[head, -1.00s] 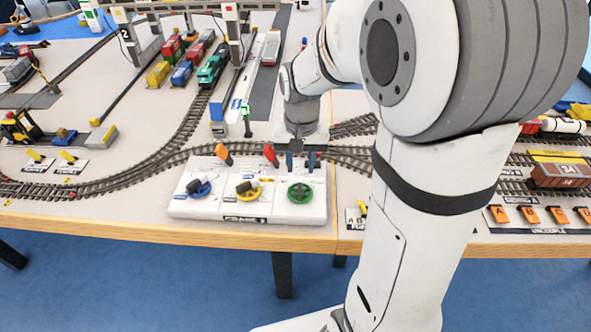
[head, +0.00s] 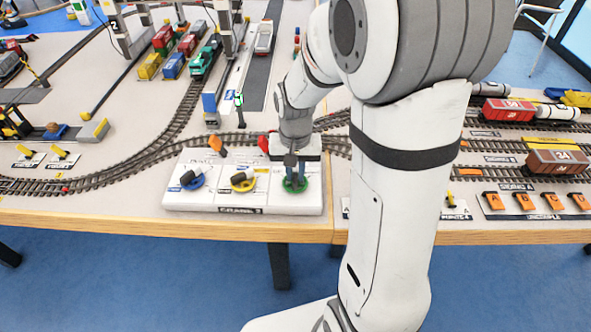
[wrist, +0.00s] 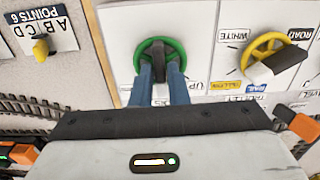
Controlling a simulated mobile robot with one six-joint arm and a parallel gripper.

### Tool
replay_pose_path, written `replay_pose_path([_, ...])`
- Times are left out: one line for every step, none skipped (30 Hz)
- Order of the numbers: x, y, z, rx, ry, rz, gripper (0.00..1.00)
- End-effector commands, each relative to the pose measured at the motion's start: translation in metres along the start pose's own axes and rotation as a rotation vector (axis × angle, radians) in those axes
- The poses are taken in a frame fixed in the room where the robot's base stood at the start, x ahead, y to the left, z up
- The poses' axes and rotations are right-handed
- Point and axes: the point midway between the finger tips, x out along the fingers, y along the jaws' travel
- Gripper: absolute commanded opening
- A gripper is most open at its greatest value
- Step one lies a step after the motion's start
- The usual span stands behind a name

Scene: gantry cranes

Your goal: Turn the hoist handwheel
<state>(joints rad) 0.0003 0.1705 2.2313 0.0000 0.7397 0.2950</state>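The green handwheel (head: 293,185) is at the right end of the white control panel (head: 229,208). It has a dark grip bar across it and also shows in the wrist view (wrist: 178,46), with lettering reading "UP" beside it. My gripper (head: 292,176) points down at this wheel. In the wrist view its two blue-grey fingers (wrist: 160,75) stand on either side of the dark grip bar, which fills the gap between them. The fingers look closed on the bar. They hide part of the wheel and its label.
A yellow handwheel (head: 243,180) and a blue handwheel (head: 193,180) sit to the left on the same panel. An orange lever (head: 216,144) and a red lever (head: 263,144) stand behind them. Railway track (head: 120,174) runs behind the panel.

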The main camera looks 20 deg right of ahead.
Motion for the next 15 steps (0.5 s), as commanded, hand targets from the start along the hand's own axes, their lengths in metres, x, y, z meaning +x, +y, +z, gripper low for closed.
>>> replay_pose_path([-0.0001,-0.0001,0.0000,0.000,0.000,0.000,0.10])
replay_pose_path([-0.0001,-0.0001,0.0000,0.000,0.000,0.000,0.07])
replay_pose_path([-0.0001,-0.0002,0.0000,0.000,0.000,0.000,0.04])
replay_pose_path([-0.0001,-0.0002,0.0000,0.000,0.000,0.000,0.02])
replay_pose_path([-0.0001,-0.0002,0.0001,-0.001,0.000,0.000,0.00])
replay_pose_path([-0.0001,-0.0002,0.0001,-0.001,0.000,0.000,0.00])
replay_pose_path([-0.0001,-0.0002,0.0001,-0.001,0.000,0.000,0.00])
replay_pose_path([-0.0001,-0.0002,0.0001,-0.001,0.000,0.000,0.00])
replay_pose_path([-0.0001,-0.0003,0.0001,-0.001,0.000,0.000,0.00])
replay_pose_path([-0.0001,-0.0003,0.0001,-0.001,0.000,0.000,0.00])
replay_pose_path([-0.0002,-0.0003,0.0001,-0.001,0.000,0.000,0.00])
replay_pose_path([-0.0002,-0.0003,0.0001,-0.003,0.000,0.000,0.00])
replay_pose_path([-0.0002,-0.0003,0.0001,-0.005,0.000,0.000,0.00])
replay_pose_path([-0.0002,-0.0003,0.0001,-0.008,0.000,0.000,0.00])
replay_pose_path([-0.0002,-0.0004,0.0001,-0.014,0.000,0.000,0.00])
